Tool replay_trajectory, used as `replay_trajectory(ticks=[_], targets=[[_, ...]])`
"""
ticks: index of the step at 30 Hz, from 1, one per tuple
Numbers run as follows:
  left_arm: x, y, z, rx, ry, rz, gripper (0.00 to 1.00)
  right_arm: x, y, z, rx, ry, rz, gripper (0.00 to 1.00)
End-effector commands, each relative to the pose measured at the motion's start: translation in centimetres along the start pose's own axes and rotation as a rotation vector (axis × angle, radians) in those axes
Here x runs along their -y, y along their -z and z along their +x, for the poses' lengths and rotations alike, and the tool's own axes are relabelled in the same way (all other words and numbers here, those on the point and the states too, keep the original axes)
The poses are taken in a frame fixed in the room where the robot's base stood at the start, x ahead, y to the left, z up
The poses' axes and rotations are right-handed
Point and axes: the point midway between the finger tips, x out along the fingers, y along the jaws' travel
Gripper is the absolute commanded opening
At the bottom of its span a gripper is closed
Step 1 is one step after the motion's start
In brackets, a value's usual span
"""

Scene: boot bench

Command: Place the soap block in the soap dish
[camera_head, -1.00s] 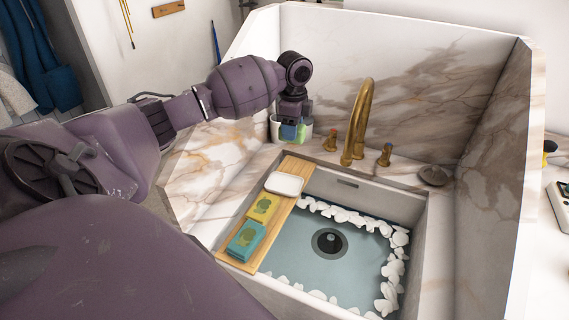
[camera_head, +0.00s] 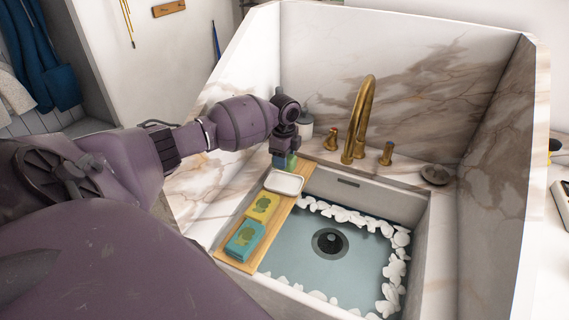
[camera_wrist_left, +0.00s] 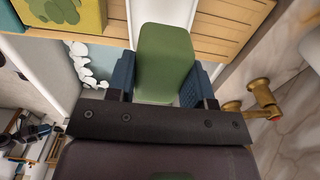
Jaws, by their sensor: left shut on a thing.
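My left gripper (camera_head: 285,161) is shut on a green soap block (camera_wrist_left: 165,60), which sits between its two blue fingers in the left wrist view. In the head view the gripper holds the block just above the back end of the wooden board, beside the soap dish. The soap dish (camera_head: 284,183) is a white, shallow, rounded rectangular tray on the board. In the left wrist view its white surface (camera_wrist_left: 168,13) shows partly behind the block. I cannot tell whether the block touches the dish. My right gripper is not in view.
The wooden board (camera_head: 290,213) spans the sink's left side and carries a yellow pack (camera_head: 262,207) and a teal pack (camera_head: 244,240). White pebble-like pieces edge the water-filled sink (camera_head: 345,270). A brass faucet (camera_head: 359,125) and a white container (camera_head: 305,125) stand behind.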

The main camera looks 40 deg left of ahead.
Motion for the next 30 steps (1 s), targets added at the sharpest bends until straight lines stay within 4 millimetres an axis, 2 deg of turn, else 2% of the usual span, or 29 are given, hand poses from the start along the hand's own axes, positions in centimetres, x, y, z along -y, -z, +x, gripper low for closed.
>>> replay_trajectory(ticks=[3, 11, 19, 30], targets=[[0.0, 0.0, 1.9, 0.000, -0.001, 0.000, 0.20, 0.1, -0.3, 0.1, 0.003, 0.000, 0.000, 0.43], [0.0, 0.0, 3.3, 0.000, 0.000, 0.000, 0.20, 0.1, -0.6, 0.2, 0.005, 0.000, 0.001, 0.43], [0.0, 0.0, 6.7, 0.001, -0.001, -0.001, 0.20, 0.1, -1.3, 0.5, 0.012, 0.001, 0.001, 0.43], [0.0, 0.0, 7.1, 0.000, 0.001, 0.000, 0.20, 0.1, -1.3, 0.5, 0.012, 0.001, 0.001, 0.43]])
